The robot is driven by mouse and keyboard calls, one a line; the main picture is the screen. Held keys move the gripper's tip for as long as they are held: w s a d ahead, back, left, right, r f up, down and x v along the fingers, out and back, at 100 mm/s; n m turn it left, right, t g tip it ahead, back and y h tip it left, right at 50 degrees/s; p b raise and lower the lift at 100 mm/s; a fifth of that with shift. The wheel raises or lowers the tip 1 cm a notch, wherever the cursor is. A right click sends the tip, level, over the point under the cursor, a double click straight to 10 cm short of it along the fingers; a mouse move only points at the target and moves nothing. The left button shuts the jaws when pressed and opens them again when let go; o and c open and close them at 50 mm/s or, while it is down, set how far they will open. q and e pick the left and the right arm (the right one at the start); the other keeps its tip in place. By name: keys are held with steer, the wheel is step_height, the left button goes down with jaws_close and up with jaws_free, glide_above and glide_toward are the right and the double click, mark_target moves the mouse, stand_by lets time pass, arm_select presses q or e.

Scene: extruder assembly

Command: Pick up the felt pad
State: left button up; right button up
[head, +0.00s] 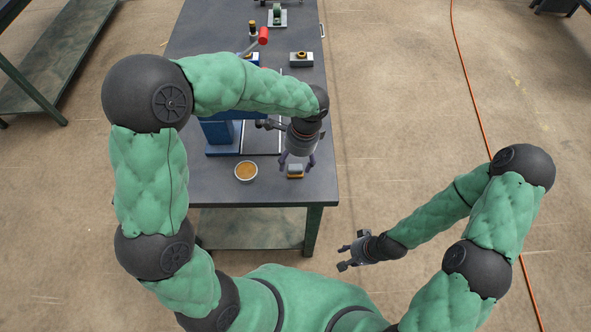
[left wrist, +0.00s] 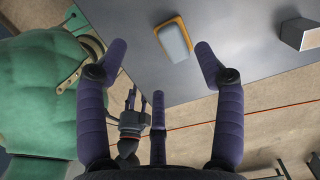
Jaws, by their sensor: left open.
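The felt pad (head: 295,171) looks like a pale grey block with an orange-yellow base. It lies near the front right corner of the dark table (head: 215,186). It also shows in the left wrist view (left wrist: 174,40), lying flat and slightly tilted in the picture, just beyond my fingers. My left gripper (head: 297,160) is above the pad with its fingers spread and nothing between them. In the left wrist view the open fingers (left wrist: 160,58) are apart from the pad. My right gripper (head: 343,257) is open and empty, off the table in front of its right corner.
A white bowl (head: 246,178) with orange contents stands left of the pad. A blue machine (head: 222,135) with a red-knobbed lever (head: 263,36) stands behind. A grey block with a brass ring (head: 301,59) is further back. An orange cable (head: 470,85) runs along the floor.

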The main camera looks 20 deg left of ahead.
mark_target(296, 169)
arm_select(q)
steer(key=f, duration=0.2)
steer(key=f+b, duration=0.1)
steer(key=f, duration=0.1)
steer(key=f+b, duration=0.1)
steer(key=shift+w+f, duration=0.4)
steer(key=c, duration=1.1)
steer(key=shift+r, duration=0.1)
steer(key=shift+r+p, duration=0.3)
steer(key=shift+r, duration=0.25)
step_height(296, 169, up, 3)
steer(key=shift+f+p, duration=0.2)
steer(key=shift+p, duration=0.4)
steer(key=s+d+r+p, duration=0.2)
steer(key=s+d+r, duration=0.2)
steer(key=s+d, duration=0.1)
steer(key=s+d+r+p, duration=0.1)
steer(key=s+d+r, duration=0.3)
steer(key=s+r, duration=0.1)
steer(key=shift+d+r+p, duration=0.1)
steer(key=shift+d+p, duration=0.25)
steer(key=shift+d, duration=0.05)
